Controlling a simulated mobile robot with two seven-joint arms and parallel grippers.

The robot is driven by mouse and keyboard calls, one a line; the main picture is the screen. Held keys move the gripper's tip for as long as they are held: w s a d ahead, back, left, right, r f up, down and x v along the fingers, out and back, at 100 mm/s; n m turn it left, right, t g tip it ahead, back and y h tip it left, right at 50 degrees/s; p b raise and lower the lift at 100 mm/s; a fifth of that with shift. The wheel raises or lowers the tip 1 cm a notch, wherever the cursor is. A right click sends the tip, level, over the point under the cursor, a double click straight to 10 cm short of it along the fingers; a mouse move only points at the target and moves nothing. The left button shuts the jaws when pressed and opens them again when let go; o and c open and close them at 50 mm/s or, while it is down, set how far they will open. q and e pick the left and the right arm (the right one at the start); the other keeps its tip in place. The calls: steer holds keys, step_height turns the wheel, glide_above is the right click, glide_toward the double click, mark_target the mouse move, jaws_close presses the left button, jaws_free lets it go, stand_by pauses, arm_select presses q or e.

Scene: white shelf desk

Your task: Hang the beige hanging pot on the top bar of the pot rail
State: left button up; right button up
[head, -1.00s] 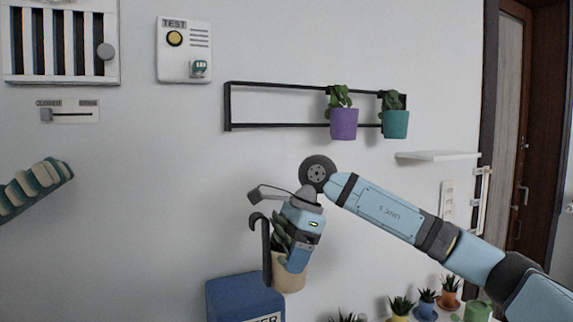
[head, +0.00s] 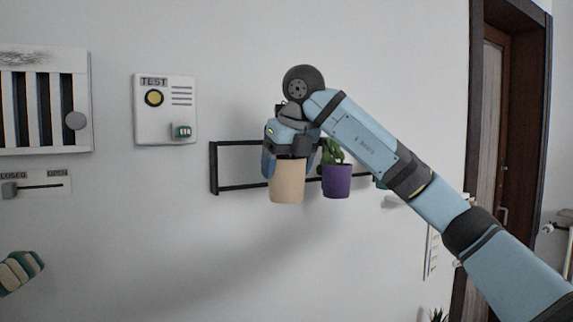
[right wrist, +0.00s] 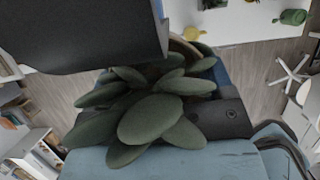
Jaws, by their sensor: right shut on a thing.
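The beige pot (head: 287,183) is upright in the head view, in front of the left-middle part of the black pot rail (head: 213,168). My right gripper (head: 288,152) is shut on it from above and covers its hook and most of its plant. Whether the hook touches the top bar is hidden. In the right wrist view the pot's green succulent (right wrist: 150,112) fills the middle, and a strip of beige rim (right wrist: 185,47) shows behind the leaves. My left gripper is not in view.
A purple pot (head: 337,182) with a plant hangs on the rail just right of the beige pot. A teal pot (head: 380,183) is mostly hidden behind my right arm. The rail's left end is bare. A TEST box (head: 165,112) is on the wall to the left.

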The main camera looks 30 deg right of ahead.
steer(key=shift+w, duration=2.1)
steer(key=w+f, duration=0.1)
steer(key=w, duration=0.1)
steer(key=w+f+p, duration=0.1)
steer(key=w, duration=0.1)
steer(key=shift+d+f, duration=0.15)
steer(key=shift+f, duration=0.15)
steer(key=o, duration=1.2)
steer(key=shift+c, duration=0.2)
